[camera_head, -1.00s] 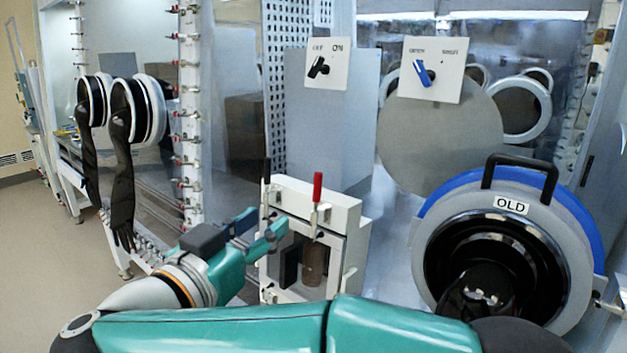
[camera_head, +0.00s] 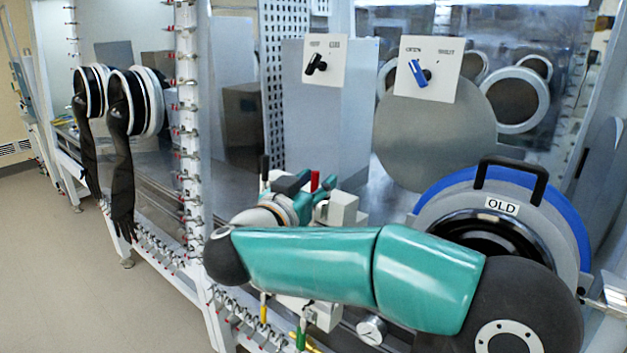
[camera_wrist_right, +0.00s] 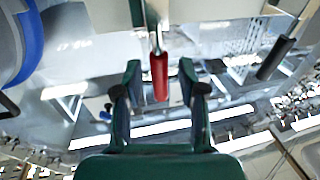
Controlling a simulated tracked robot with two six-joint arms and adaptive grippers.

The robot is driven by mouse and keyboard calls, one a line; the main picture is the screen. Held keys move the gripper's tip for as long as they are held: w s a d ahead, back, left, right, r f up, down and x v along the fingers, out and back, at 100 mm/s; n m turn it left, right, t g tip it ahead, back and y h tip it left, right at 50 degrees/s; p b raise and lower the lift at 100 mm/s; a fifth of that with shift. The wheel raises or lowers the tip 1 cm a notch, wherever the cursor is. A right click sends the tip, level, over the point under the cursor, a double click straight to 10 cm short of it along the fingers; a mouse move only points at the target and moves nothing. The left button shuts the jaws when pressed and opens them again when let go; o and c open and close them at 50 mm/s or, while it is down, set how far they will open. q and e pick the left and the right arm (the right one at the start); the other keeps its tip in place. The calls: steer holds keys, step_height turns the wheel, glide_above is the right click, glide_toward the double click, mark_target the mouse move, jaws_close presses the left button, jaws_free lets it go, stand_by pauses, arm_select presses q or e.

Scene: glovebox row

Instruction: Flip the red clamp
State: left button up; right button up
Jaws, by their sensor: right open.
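The red clamp's handle (camera_head: 315,181) stands upright on the white box (camera_head: 343,208) in the head view, its lower part hidden by my right gripper (camera_head: 314,195). In the right wrist view the red handle (camera_wrist_right: 159,78) lies between the open fingertips of my right gripper (camera_wrist_right: 160,74), with a gap on both sides. The gripper is open and holds nothing. The front of the white box is mostly hidden by my right arm. My left gripper is in neither view.
A black-handled clamp (camera_head: 264,168) stands left of the red one; it also shows in the right wrist view (camera_wrist_right: 276,58). Yellow (camera_head: 263,307) and green (camera_head: 301,336) handles sit below my arm. The round "OLD" port (camera_head: 520,205) is at right. A switch panel (camera_head: 324,60) hangs behind.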

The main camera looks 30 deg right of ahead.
jaws_close()
stand_by(0.3)
steer(key=shift+s+a+f+t+h+b, duration=0.1)
steer(key=shift+a+f+t+h+b, duration=0.3)
steer(key=shift+b, duration=0.6)
steer(key=shift+s+a+f+n+t+h+b, duration=0.15)
steer(key=shift+a+n+t+h+b, duration=0.4)
steer(key=shift+b, duration=0.8)
steer(key=shift+s+a+r+n+t+h+b, duration=0.1)
steer(key=shift+s+a+n+t+h+b, duration=0.1)
steer(key=shift+t+h+b, duration=0.9)
steer(key=shift+s+a+f+n+t+h+b, duration=0.15)
steer(key=shift+a+n+t+h+b, duration=0.2)
steer(key=shift+b, duration=1.25)
steer(key=shift+r, duration=0.1)
